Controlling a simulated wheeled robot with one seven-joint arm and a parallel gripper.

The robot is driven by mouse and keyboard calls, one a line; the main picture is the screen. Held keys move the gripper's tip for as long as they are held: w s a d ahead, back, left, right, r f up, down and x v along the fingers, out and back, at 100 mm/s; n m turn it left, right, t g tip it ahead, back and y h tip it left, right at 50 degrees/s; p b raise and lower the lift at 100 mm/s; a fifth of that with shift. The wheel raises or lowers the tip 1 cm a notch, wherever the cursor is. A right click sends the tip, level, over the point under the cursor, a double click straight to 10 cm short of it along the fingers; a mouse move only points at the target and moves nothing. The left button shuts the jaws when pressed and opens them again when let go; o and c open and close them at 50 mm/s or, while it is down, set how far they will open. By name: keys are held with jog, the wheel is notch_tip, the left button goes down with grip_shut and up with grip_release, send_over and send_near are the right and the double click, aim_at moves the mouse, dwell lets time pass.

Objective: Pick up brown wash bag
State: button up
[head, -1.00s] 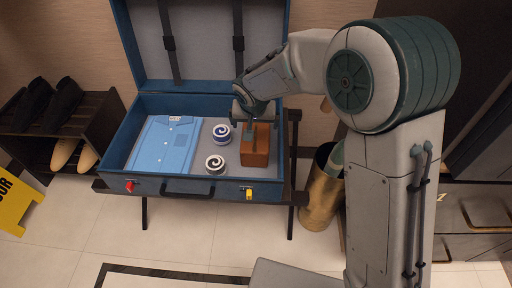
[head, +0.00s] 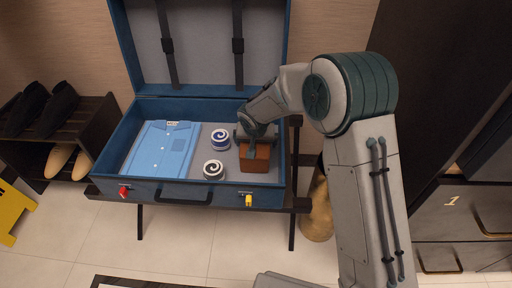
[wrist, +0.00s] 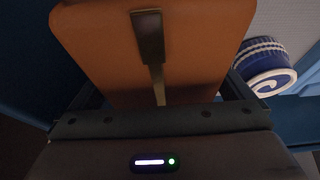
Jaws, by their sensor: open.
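The brown wash bag (head: 255,163) stands in the right part of the open blue suitcase. In the wrist view the bag (wrist: 110,60) fills the middle, with a dark strap running down its face. My gripper (head: 251,146) is at the top of the bag, reaching in from above. It is open, and in the wrist view its fingers show partly, one on each side of the bag. The fingertips are hidden, so I cannot tell whether they touch it.
The blue suitcase (head: 172,190) rests on a dark rack. Beside the bag lie a blue-and-white round item (head: 220,139) and a black-and-white one (head: 213,170). A folded blue shirt (head: 162,149) lies left. A brass bin (head: 318,210) stands right of the rack.

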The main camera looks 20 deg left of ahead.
jog(key=shift+w+a+f, duration=0.1)
jog(key=shift+w+f, duration=0.15)
jog(key=shift+f, duration=0.3)
jog(key=shift+r, duration=0.1)
jog(key=c, duration=1)
